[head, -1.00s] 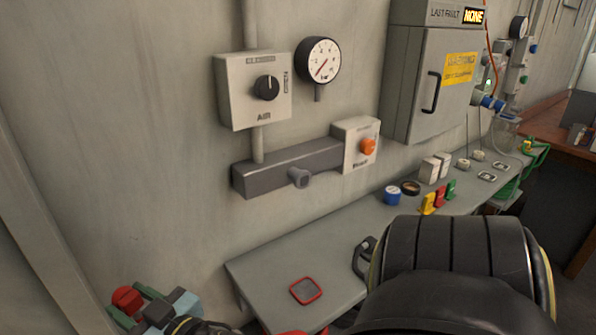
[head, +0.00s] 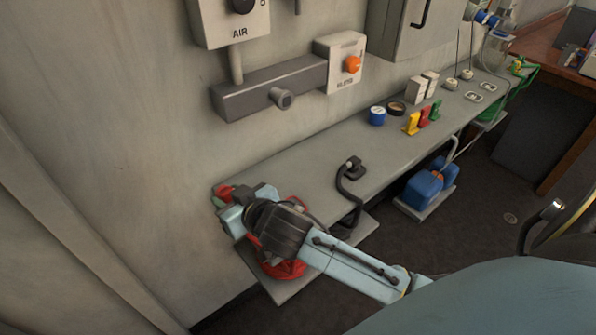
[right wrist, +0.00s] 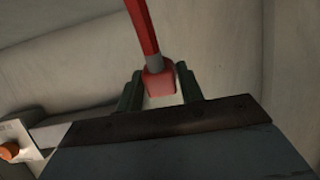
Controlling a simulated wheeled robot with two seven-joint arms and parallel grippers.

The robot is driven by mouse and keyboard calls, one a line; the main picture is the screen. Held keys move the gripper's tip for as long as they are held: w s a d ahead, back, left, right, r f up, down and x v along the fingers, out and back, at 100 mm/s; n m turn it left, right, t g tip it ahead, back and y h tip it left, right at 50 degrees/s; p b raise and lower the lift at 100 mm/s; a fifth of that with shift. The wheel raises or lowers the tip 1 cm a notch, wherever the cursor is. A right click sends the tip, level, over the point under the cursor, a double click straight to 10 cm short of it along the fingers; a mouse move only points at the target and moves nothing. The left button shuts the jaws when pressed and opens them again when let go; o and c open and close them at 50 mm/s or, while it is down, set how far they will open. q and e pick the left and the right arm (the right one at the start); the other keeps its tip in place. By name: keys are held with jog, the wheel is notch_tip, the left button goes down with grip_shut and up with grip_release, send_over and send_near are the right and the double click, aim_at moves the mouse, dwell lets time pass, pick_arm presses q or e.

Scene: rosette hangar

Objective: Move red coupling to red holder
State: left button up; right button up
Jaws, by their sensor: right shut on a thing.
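My right gripper (head: 224,194) is shut on the red coupling (head: 222,190) at the left end of the grey bench in the head view. In the right wrist view the red coupling (right wrist: 159,82) sits between the two green fingers (right wrist: 160,88), with a red hose (right wrist: 143,28) running up from it. I cannot tell whether the coupling touches the bench. No red holder can be made out now; my arm and wrist cover part of the bench's left end. My left gripper is not in view.
A red hose coil (head: 285,268) lies below the bench's front edge. A black hose (head: 347,190) stands at that edge. Blue and black rings (head: 377,116) and coloured tags (head: 423,118) lie farther along the grey bench (head: 310,170). A grey wall bar (head: 265,90) is above.

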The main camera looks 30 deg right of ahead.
jog(key=w+f+g, duration=0.1)
jog(key=g, duration=0.1)
jog(key=w+f+g+p, duration=0.1)
jog(key=f+g, duration=0.1)
jog(key=shift+a+f+h, duration=0.15)
jog(key=shift+h, duration=0.15)
jog(key=d+f+g, duration=0.1)
jog(key=g, duration=0.1)
jog(key=d+f+g+p, duration=0.1)
jog(key=d, duration=0.1)
jog(key=shift+w+f+g+h, duration=0.1)
jog(key=shift+f+g+h, duration=0.1)
jog(key=shift+g+h, duration=0.2)
jog(key=d+g, duration=0.1)
jog(key=d, duration=0.1)
jog(key=d+g, duration=0.2)
jog(key=d, duration=0.1)
jog(key=shift+s+d+f+h+p, duration=0.15)
jog(key=shift+s+d+h+p, duration=0.15)
jog(key=shift+h+p, duration=0.1)
jog(key=s+d+r+m+g, duration=0.1)
jog(key=s+d+r+g, duration=0.15)
jog(key=d, duration=0.45)
jog(key=f+b, duration=0.6)
jog(key=shift+w+a, duration=0.2)
jog(key=shift+w, duration=0.1)
jog(key=shift+r, duration=0.15)
jog(key=shift+p, duration=0.55)
